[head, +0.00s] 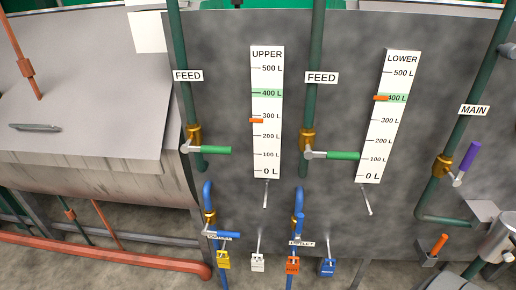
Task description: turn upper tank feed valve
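The upper tank's gauge (265,140) is a white scale marked UPPER. Its orange pointer (256,121) stands a little below 300 L, under the green band at 400 L. Left of it a dark green pipe labelled FEED (188,76) carries a brass valve (194,137). The valve's green lever (215,150) points right, across the pipe. A second feed valve (307,140), between the two gauges, has a like green lever (342,155) also across its pipe. Neither of my grippers shows in the head view.
The LOWER gauge (390,130) has its orange pointer at the 400 L band. The MAIN valve (441,166) has a purple lever along its pipe. Blue pipes, a blue lever (226,235) and several coloured tags hang below. A grey metal cylinder (497,241) stands at lower right.

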